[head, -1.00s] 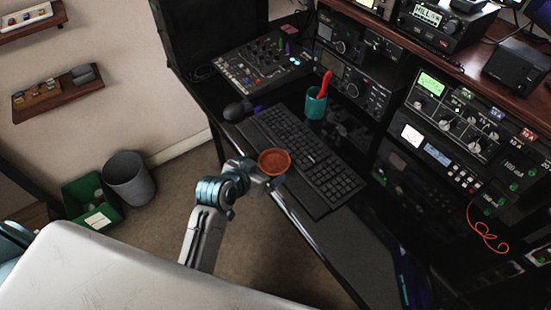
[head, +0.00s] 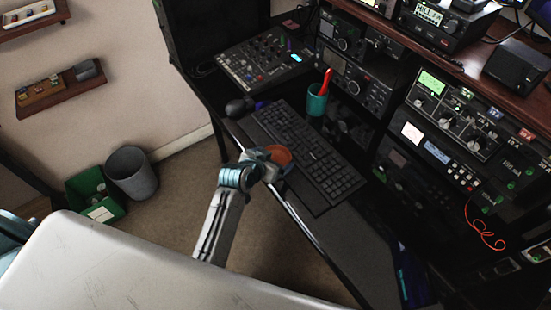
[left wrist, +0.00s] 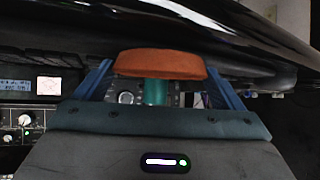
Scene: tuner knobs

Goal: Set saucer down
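The saucer (head: 281,154) is a small round terracotta-orange dish. In the head view it is at the end of my left arm, near the front edge of the desk by the keyboard. My left gripper (head: 270,160) covers part of it. In the left wrist view the saucer (left wrist: 160,65) shows edge-on between the two blue fingers of my left gripper (left wrist: 160,82), which are closed on its sides. I cannot tell whether its underside touches anything. My right gripper is not in view.
A black keyboard (head: 300,158) lies along the desk. A teal cup (head: 316,102) with a red item stands behind it, and a mixer (head: 262,62) is at the back left. Radio sets (head: 450,125) line the right. The dark desk right of the keyboard (head: 350,222) looks clear.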

